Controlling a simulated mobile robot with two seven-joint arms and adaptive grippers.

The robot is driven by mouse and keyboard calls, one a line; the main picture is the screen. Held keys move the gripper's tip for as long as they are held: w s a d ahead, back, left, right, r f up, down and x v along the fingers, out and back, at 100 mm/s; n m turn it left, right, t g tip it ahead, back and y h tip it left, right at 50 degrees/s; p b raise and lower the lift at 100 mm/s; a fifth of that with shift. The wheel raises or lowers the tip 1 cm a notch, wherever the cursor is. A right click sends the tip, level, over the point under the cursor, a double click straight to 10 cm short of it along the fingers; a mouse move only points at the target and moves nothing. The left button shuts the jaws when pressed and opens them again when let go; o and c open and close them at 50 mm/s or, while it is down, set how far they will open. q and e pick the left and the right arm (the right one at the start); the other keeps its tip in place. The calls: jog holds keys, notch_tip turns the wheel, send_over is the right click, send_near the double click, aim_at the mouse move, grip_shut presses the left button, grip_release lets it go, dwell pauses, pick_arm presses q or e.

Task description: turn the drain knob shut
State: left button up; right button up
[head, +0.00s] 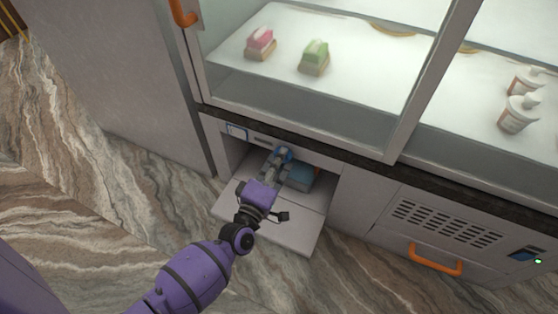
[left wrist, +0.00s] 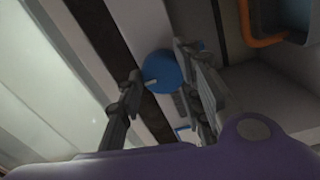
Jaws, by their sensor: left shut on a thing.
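The drain knob (left wrist: 163,71) is a round blue knob with a small pale mark near its lower left edge. It shows between the two grey fingers of my left gripper (left wrist: 158,68) in the left wrist view. In the head view the knob (head: 284,152) is a small blue patch at the top of the open lower compartment, partly hidden by my left gripper (head: 279,161). My left gripper reaches into this compartment and is shut on the knob. My right gripper is in neither view.
A flap (head: 285,226) lies open below the compartment. A blue container (head: 301,178) stands inside, right of my gripper. A glass case with sweets and white bottles (head: 517,115) is above. An orange handle (head: 435,261) sticks out at lower right.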

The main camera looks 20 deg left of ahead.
pick_arm(q)
jog(key=shift+w+d+r, duration=0.1)
jog(key=shift+d+r, duration=0.05)
jog(key=shift+r, duration=0.15)
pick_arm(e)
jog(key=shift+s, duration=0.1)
pick_arm(q)
jog(key=o, duration=1.1)
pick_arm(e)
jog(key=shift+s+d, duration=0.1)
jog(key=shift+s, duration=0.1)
pick_arm(q)
jog(key=shift+f, duration=0.1)
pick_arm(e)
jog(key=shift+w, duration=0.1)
pick_arm(q)
jog(key=s, duration=1.2)
jog(key=shift+a+f, duration=0.25)
jog(key=shift+f, duration=0.05)
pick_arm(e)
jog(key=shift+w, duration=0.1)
pick_arm(q)
jog(key=shift+s, duration=0.1)
